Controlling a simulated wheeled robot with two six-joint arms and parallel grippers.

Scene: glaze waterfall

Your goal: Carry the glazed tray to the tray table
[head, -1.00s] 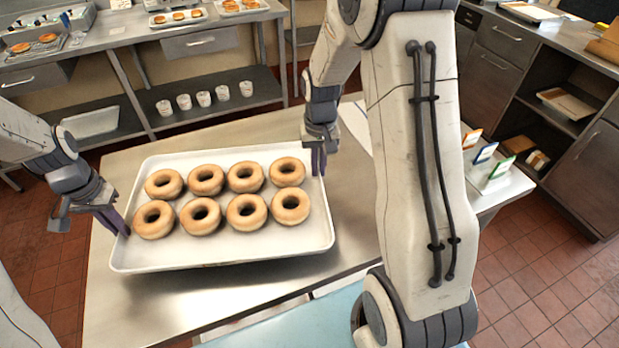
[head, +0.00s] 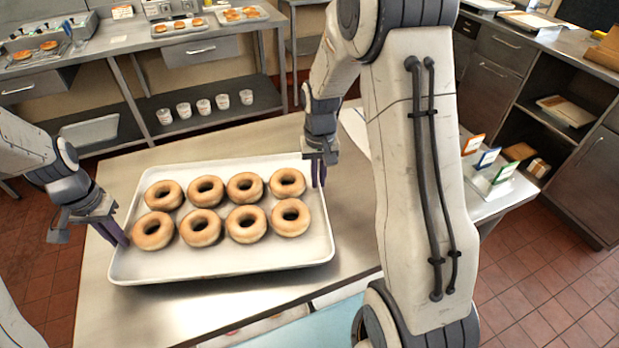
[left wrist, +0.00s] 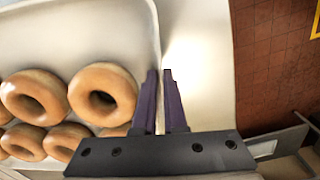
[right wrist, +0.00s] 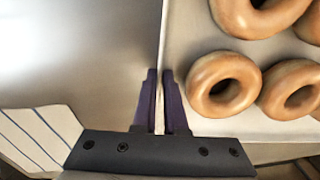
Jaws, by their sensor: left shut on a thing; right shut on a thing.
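A white rectangular tray (head: 270,258) holds several plain light-brown doughnuts (head: 200,228) in two rows, with no glaze that I can make out. My left gripper (head: 118,236) is shut on the tray's left rim. In the left wrist view its fingers (left wrist: 161,100) straddle the rim (left wrist: 155,40). My right gripper (head: 318,172) is shut on the tray's right rim near the far corner. In the right wrist view its fingers (right wrist: 162,103) pinch that rim. The tray is over a steel table; I cannot tell how far above it.
The steel table (head: 345,240) has bare room right of the tray. Colored cards (head: 487,158) stand on a surface at right. A back counter (head: 125,35) carries trays of doughnuts, with several white cups (head: 203,106) on its lower shelf. Red tiled floor (head: 540,290) is open at right.

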